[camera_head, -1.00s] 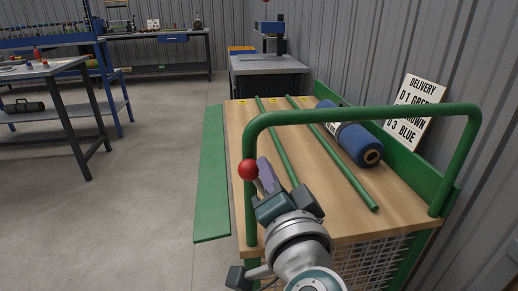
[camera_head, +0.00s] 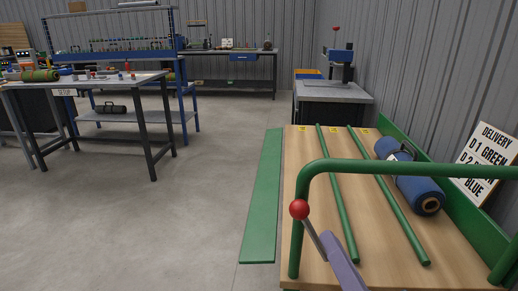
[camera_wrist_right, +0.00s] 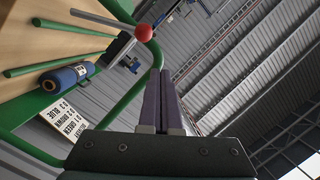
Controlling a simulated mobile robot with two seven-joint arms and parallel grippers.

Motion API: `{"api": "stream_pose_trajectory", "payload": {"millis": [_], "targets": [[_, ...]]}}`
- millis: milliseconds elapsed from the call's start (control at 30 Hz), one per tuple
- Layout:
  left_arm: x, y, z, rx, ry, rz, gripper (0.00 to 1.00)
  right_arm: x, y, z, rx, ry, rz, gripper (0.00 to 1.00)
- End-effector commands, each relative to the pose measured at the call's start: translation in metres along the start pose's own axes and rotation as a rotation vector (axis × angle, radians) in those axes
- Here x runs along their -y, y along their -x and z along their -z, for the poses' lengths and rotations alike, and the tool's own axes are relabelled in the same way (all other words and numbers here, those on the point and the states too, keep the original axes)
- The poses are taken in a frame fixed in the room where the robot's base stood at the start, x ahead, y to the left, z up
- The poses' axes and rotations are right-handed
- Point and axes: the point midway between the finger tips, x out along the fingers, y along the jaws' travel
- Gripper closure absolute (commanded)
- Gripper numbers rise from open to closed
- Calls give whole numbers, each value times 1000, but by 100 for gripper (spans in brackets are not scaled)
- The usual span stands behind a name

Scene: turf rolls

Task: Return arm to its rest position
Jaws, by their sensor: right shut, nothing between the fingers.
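My right gripper (camera_head: 327,238) shows at the bottom of the head view as a purple finger; the rest of the arm is out of frame. In the right wrist view its two purple fingers (camera_wrist_right: 160,85) are together with nothing between them. A red ball knob (camera_head: 299,209) on a thin grey rod is close beside the fingertips and the cart's green rail (camera_head: 328,171). In the wrist view the knob (camera_wrist_right: 144,32) is just beyond the tips; I cannot tell whether they touch. My left gripper is not in view.
The wooden cart deck (camera_head: 310,262) carries green divider rods and a blue roll (camera_head: 414,190) in its right lane. A delivery sign (camera_head: 484,160) stands at right. A green flap (camera_head: 263,200) lies along the cart's left side. Open floor (camera_head: 190,225) is left; a table (camera_head: 135,82) holds a green roll (camera_head: 40,75).

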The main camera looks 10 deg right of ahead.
Motion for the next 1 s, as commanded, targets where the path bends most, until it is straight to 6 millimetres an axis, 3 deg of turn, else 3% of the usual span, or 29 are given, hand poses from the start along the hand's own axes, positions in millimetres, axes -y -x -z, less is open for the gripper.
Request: {"api": "stream_pose_trajectory", "payload": {"millis": [33, 100, 233, 367, 467, 700, 1000], "targets": [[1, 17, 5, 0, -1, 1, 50, 22, 3, 4, 84, 55, 30, 100], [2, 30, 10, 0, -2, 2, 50, 42, 11, -1, 230, 158, 60, 100], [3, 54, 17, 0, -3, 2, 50, 57, 40, -7, 506, 380, 58, 100], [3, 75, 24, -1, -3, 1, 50, 49, 79, 5, 750, 596, -26, 100], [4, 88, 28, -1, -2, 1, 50, 37, 111, 25, 899, 727, -124, 100], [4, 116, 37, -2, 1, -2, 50, 18, 188, 96, 1157, 928, -422, 100], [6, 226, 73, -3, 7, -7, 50, 107, 195, 164, 1158, 920, -415, 100]]}}
